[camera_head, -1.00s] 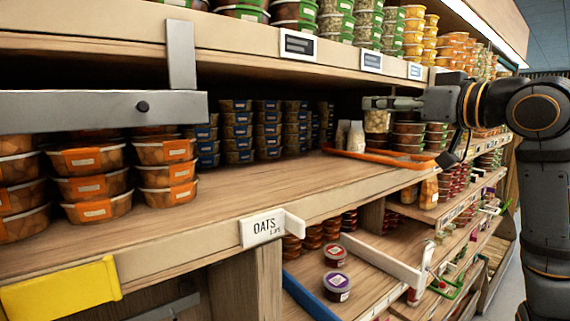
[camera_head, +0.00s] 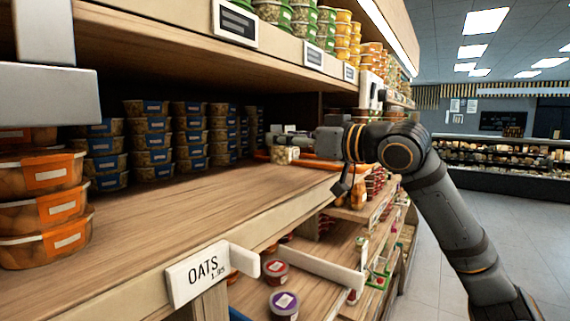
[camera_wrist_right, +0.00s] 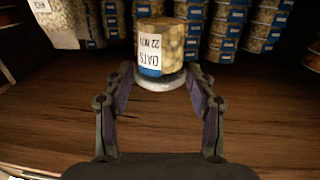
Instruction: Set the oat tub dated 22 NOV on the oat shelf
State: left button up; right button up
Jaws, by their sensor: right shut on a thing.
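My right gripper (camera_head: 284,142) is shut on the oat tub (camera_head: 284,155), a small clear tub of pale contents. In the right wrist view the tub (camera_wrist_right: 161,48) sits between the fingertips (camera_wrist_right: 160,82), its white label reading OATS 22 NOV upside down, with a blue band. The wooden shelf board (camera_head: 225,195) carries an OATS tag (camera_head: 208,274) on its front edge. The tub is above the far part of this board; I cannot tell whether it touches it. My left gripper is not in view.
Blue-labelled tub stacks (camera_head: 150,145) stand at the shelf's back, orange-labelled tubs (camera_head: 45,205) at the left. A grey bar (camera_head: 45,95) hangs at upper left. An orange tray edge (camera_head: 320,164) lies beyond the gripper. The board's middle is bare. A pack labelled RICE (camera_wrist_right: 55,22) shows in the wrist view.

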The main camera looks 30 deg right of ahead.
aim_at(289, 156)
jog(key=shift+w+a+f+b, duration=0.1)
jog(key=shift+f+b, duration=0.4)
jog(key=shift+f, duration=0.15)
jog(key=shift+f+b, duration=0.8)
jog(key=shift+f, duration=0.1)
jog(key=shift+s+f, duration=0.25)
jog(key=shift+s, duration=0.15)
jog(key=shift+w+f+b, duration=0.15)
jog(key=shift+b, duration=0.2)
jog(key=o, duration=0.9)
jog(key=shift+o, duration=1.2)
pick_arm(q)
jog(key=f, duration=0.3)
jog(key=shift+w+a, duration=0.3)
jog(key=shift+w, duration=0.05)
